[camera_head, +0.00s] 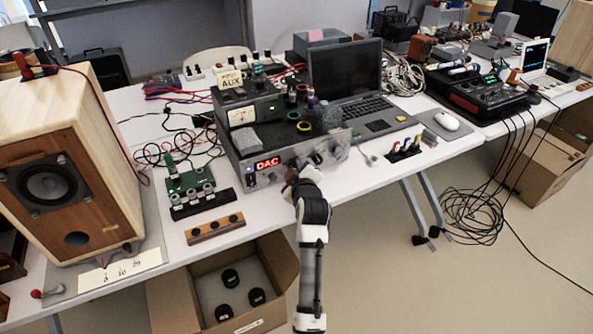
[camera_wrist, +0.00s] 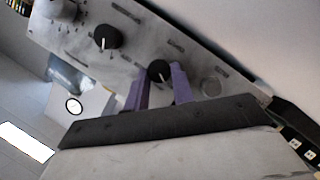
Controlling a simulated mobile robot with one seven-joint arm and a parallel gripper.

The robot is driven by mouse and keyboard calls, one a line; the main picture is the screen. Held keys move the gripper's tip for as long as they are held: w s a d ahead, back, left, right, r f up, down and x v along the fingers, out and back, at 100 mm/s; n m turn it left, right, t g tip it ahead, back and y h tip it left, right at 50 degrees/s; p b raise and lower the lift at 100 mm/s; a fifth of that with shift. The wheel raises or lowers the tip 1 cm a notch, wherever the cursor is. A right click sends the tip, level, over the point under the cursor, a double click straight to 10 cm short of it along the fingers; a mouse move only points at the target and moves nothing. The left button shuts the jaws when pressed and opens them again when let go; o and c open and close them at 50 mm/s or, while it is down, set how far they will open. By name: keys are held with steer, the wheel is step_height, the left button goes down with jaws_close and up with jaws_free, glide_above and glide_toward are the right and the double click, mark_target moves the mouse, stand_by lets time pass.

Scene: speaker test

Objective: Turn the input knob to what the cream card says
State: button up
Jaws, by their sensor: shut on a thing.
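The cream card (camera_head: 230,79) stands on the equipment at the back of the amplifier; its lower word reads AUX, and the small upper line is hard to read. The silver-fronted amplifier (camera_head: 240,158) has a red display (camera_head: 267,163) reading DAC. My gripper (camera_head: 301,170) is at the front panel, right of the display. In the wrist view its purple fingers (camera_wrist: 160,84) are shut on a black knob (camera_wrist: 158,71) with a white pointer line. A second black knob (camera_wrist: 107,37) is apart from the fingers. The panel labels are too blurred to read.
A meter box (camera_head: 248,108), tape rolls and a grey block crowd the amplifier's top. A laptop (camera_head: 345,75) stands right of it, a wooden speaker (camera_head: 65,165) at left. A rack of knobs (camera_head: 214,229) lies near the front edge. An open carton (camera_head: 180,300) is below.

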steer(key=shift+r, duration=0.1)
steer(key=shift+d+r+m+g+y+p, duration=0.1)
steer(key=shift+m+g+y+p, duration=0.3)
steer(key=shift+m, duration=0.4)
steer(key=shift+w+d+m+g+y+p, duration=0.1)
steer(key=shift+m+g+y+p, duration=0.35)
steer(key=shift+m, duration=0.55)
steer(key=m+y, duration=0.1)
steer(key=m+g, duration=0.1)
steer(key=m+y, duration=0.1)
steer(key=m, duration=0.1)
steer(key=shift+w+d+y, duration=0.15)
steer(key=shift+d+y, duration=0.15)
steer(key=shift+y, duration=0.05)
steer(key=m+y, duration=0.2)
steer(key=m, duration=0.1)
steer(key=m+g, duration=0.1)
steer(key=shift+w+d+f+m+y, duration=0.15)
steer(key=shift+d+f+m+y, duration=0.15)
steer(key=shift+y, duration=0.1)
steer(key=m+y, duration=0.1)
steer(key=m, duration=0.1)
steer(key=m+y+b, duration=0.1)
steer(key=m, duration=0.1)
steer(key=shift+f+m+y, duration=0.2)
steer(key=shift+m+y, duration=0.1)
steer(key=shift+m, duration=0.1)
